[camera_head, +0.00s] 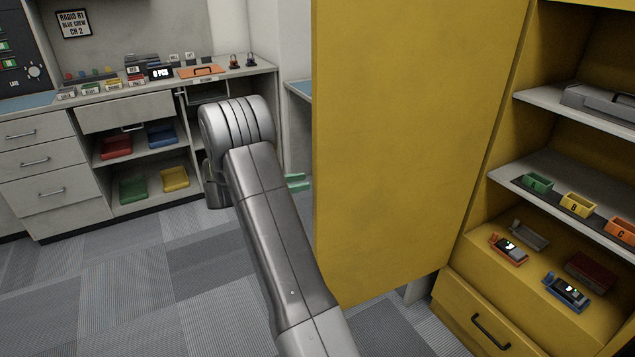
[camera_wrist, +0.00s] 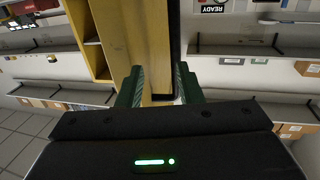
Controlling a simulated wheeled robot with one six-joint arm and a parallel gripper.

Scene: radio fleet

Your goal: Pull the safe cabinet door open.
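The yellow safe cabinet door (camera_head: 405,140) stands swung wide open in the head view, left of the cabinet's open interior. No handle shows on the face I see. My gripper is mostly hidden behind my arm and the door; a green fingertip (camera_head: 297,182) shows by the door's free edge. In the wrist view my gripper (camera_wrist: 160,78) has its two green fingers spread apart. A yellow panel (camera_wrist: 135,35), seemingly the door, with a dark strip along its side, runs down between and behind them. I cannot tell whether the fingers touch it.
The cabinet holds shelves (camera_head: 570,190) with small green, yellow and orange bins, radios on a lower ledge, and a yellow drawer (camera_head: 480,318) below. A grey workbench (camera_head: 140,103) with drawers and coloured trays stands at back left. Carpeted floor (camera_head: 130,280) is clear at left.

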